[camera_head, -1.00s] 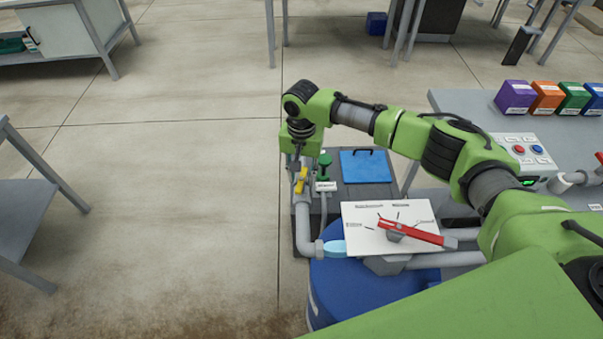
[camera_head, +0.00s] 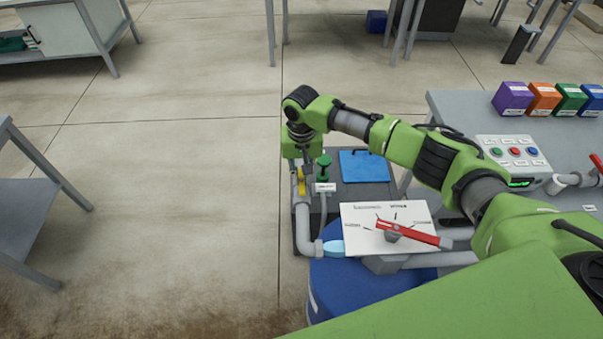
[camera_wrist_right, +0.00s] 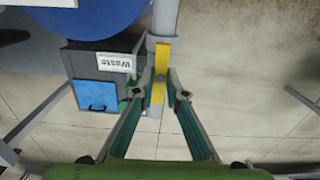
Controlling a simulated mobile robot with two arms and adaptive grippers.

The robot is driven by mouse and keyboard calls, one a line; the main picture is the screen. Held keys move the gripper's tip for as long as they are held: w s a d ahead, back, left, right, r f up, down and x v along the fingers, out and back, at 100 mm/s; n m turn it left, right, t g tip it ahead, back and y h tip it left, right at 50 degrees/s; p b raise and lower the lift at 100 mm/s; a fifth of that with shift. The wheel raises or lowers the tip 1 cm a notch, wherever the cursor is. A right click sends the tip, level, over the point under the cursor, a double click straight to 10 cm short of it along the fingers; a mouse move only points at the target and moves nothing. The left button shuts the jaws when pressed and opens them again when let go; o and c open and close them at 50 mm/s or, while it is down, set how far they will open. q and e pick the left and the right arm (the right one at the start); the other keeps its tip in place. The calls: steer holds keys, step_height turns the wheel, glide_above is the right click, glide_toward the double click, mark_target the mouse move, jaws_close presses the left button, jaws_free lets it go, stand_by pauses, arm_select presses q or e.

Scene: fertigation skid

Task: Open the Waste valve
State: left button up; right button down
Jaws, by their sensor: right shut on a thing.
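The yellow valve handle (camera_head: 302,187) is on the grey vertical pipe, left of the green-topped part. In the right wrist view, the handle (camera_wrist_right: 161,60) lies roughly in line with the pipe (camera_wrist_right: 165,18). The white "Waste" label (camera_wrist_right: 115,62) is just left of it. My right gripper (camera_wrist_right: 160,86) is shut on the yellow handle, one finger on each side. In the head view my wrist hides most of that gripper and the handle's upper end. My left gripper is in neither view.
A white sign with a red lever (camera_head: 407,233) sits above the blue drum (camera_head: 365,290), near my right forearm. A dark box with a blue lid (camera_head: 367,166) stands right of the valve. A grey bench (camera_head: 455,110) is further right.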

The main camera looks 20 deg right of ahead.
mark_target(302, 180)
steer(key=c, duration=2)
jaws_free()
steer(key=shift+c, duration=0.2)
step_height(302, 180, up, 12)
